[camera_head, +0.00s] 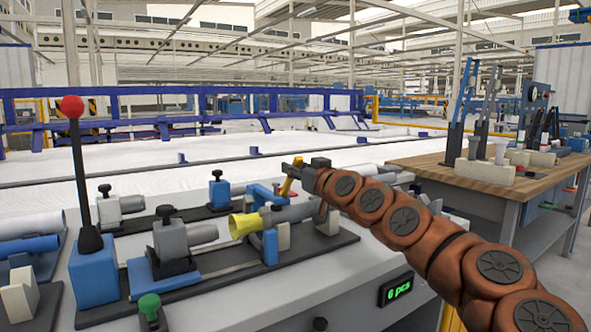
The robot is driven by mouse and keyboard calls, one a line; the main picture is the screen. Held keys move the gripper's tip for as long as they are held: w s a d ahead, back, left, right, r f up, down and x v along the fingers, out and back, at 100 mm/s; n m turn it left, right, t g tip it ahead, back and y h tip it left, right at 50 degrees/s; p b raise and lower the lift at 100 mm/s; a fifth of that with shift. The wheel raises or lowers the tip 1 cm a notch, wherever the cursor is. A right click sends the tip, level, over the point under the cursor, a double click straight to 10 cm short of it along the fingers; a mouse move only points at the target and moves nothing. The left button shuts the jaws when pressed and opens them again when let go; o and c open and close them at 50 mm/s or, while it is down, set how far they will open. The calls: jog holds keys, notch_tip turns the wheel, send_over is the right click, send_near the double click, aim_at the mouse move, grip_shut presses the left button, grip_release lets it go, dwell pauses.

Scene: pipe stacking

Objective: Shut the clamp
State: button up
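My arm reaches in from the lower right, and my gripper (300,172) is at its far end, above the bench. The gripper is small, dark and seen partly from behind, so its finger opening is not clear. A blue clamp-like part (262,196) stands just left of and below it. A small yellow piece (287,185) sits right at the gripper tip; I cannot tell whether they touch. In front, a grey pipe (290,213) with a yellow flared end (244,225) lies in a blue and beige holder (270,246). My arm hides part of the fixture's right side.
A tall black lever with a red ball (72,106) rises from a blue block at the left. Grey cylinder fixtures (172,240) stand nearby. A wooden-topped table (430,165) with upright tools is at the right.

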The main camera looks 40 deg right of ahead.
jog(key=shift+o, duration=0.8)
jog(key=shift+r, duration=0.1)
notch_tip(320, 180, up, 8)
jog(key=shift+r, duration=0.95)
